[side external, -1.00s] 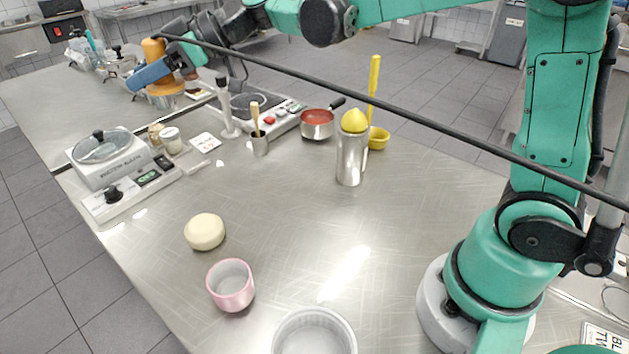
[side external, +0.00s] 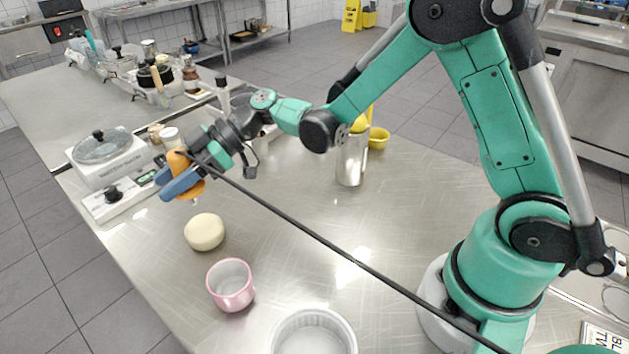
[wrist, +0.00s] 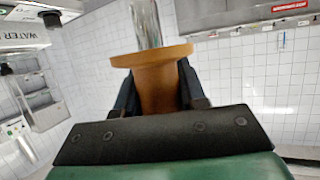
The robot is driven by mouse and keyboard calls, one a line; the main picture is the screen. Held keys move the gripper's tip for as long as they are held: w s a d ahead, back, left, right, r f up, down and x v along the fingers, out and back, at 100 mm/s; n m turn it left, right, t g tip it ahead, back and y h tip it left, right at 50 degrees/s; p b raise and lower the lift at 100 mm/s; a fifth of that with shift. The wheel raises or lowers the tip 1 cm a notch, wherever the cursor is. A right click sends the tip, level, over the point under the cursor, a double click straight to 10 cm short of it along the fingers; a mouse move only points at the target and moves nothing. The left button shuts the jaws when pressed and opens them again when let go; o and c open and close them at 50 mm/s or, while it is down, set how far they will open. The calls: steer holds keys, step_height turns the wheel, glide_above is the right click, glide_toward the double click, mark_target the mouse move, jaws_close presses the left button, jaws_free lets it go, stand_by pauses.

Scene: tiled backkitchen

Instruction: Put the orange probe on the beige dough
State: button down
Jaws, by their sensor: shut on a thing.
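The orange probe (side external: 179,162) is in my gripper (side external: 181,183), which is shut on it above the counter's left part. In the wrist view the probe (wrist: 156,84) shows an orange handle with a wide flange between the dark fingers (wrist: 157,92), and a clear or shiny shaft beyond the flange. The beige dough (side external: 205,232) is a pale round lump on the steel counter. In the side view, the probe is up and to the left of the dough, and apart from it. My fingers hide part of the probe.
A pink cup (side external: 230,286) stands just in front of the dough, and a white ribbed dish (side external: 313,335) is nearer the front. A water bath (side external: 103,155) with a lid and a control box is behind to the left. A metal bottle (side external: 351,160) stands to the right.

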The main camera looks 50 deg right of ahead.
steer(key=shift+f, duration=2.1)
steer(key=shift+f, duration=0.1)
steer(key=c, duration=0.5)
jaws_free()
steer(key=shift+s+d+r, duration=0.1)
steer(key=shift+d+r, duration=0.15)
steer(key=shift+d, duration=0.1)
steer(key=v, duration=1.1)
steer(key=s+d+r+m+t+h, duration=0.2)
steer(key=s+d+m+h, duration=0.3)
steer(key=s+m+h, duration=0.5)
steer(key=m+t+h, duration=0.1)
steer(key=m+h, duration=0.2)
steer(key=m, duration=0.1)
steer(key=shift+s+r, duration=0.25)
steer(key=shift+r, duration=0.1)
